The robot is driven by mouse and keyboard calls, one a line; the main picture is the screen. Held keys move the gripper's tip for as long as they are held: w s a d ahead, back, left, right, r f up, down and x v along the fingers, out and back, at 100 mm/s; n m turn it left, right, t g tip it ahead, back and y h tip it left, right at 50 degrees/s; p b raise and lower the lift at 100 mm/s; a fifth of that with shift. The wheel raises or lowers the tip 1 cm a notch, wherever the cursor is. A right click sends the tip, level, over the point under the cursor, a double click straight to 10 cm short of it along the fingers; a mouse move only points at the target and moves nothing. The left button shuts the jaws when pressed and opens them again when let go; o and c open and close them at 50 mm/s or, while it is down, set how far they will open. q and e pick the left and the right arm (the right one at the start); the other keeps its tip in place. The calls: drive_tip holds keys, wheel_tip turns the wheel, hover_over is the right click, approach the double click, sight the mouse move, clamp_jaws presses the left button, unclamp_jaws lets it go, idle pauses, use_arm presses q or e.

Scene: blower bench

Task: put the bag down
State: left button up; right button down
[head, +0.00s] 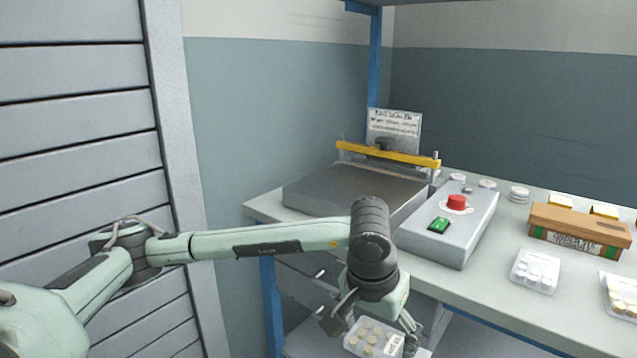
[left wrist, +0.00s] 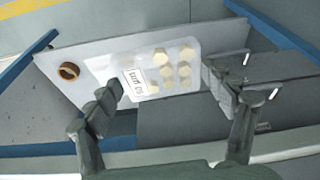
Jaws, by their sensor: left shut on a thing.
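The bag (head: 368,338) is a clear pouch with several pale round pieces and a white printed label. My left gripper (head: 374,328) is shut on it and holds it low, in front of the bench's front edge, below the worktop. In the left wrist view the bag (left wrist: 170,72) lies between the two fingers (left wrist: 162,84), its label close to the left finger. Whether its underside touches anything is hidden. My right gripper is not in view.
The worktop (head: 490,276) carries a sealer with a yellow bar (head: 388,153), a grey box with a red button (head: 456,202), a brown carton (head: 578,232) and other pouches (head: 534,270). A lower shelf (head: 305,338) is below. A brown ring (left wrist: 69,70) shows beside the bag.

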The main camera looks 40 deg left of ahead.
use_arm(q)
drive_tip(key=shift+w+a+r+p, duration=0.15)
drive_tip(key=shift+a+r+p, duration=0.3)
drive_tip(key=shift+a, duration=0.1)
drive_tip(key=shift+d+r+p, duration=0.35)
drive_tip(key=shift+r+p, duration=0.25)
drive_tip(key=shift+r, duration=0.15)
drive_tip(key=shift+f, duration=0.1)
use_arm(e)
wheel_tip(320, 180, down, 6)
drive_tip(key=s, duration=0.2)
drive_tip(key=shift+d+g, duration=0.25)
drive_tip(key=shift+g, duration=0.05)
use_arm(q)
drive_tip(key=shift+a, duration=0.1)
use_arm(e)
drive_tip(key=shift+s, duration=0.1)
